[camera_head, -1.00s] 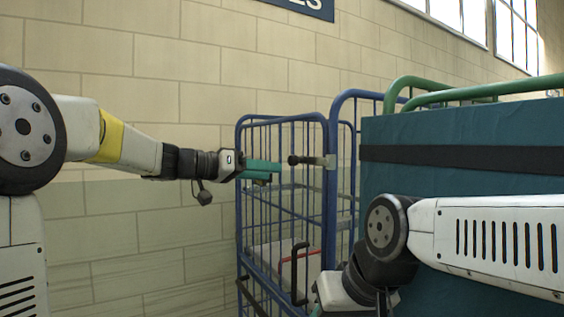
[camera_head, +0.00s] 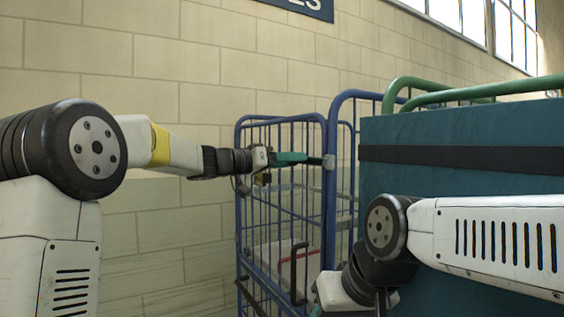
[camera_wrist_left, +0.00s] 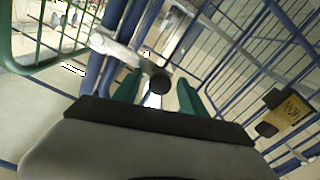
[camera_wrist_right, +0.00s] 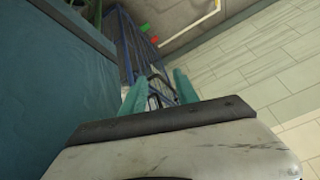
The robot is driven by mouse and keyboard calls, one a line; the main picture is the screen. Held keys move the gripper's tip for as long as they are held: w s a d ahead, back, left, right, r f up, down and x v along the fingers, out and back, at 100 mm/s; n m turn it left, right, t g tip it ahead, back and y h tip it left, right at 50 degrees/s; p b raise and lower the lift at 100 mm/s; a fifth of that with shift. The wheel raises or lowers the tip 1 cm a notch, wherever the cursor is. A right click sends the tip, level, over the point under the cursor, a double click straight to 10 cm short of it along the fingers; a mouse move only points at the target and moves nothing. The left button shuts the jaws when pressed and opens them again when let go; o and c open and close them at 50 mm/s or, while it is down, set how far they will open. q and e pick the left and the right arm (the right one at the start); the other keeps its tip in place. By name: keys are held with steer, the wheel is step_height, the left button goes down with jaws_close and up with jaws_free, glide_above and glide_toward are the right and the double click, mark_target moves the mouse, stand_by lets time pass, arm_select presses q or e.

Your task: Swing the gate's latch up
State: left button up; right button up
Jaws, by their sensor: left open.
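The gate is the blue barred panel (camera_head: 283,215) of a roll cage in the head view. Its latch (camera_head: 329,162) is a metal piece at the gate's right post, mostly hidden behind my left gripper. In the left wrist view, the latch's pale bar (camera_wrist_left: 118,48) ends in a black knob (camera_wrist_left: 160,81). My left gripper (camera_head: 304,159) is open, with its teal fingers on either side of the knob in the left wrist view (camera_wrist_left: 158,92). I cannot tell whether they touch it. My right gripper (camera_wrist_right: 160,88) is open and empty in the right wrist view, low beside the teal-covered load.
A large teal-covered load (camera_head: 460,185) with a black strap and green rails (camera_head: 480,92) stands at the right. A black U-shaped handle (camera_head: 294,272) is low on the cage. A block wall is behind.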

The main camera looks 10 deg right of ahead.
arm_select(q)
steer(key=shift+c, duration=0.2)
jaws_close()
stand_by(1.1)
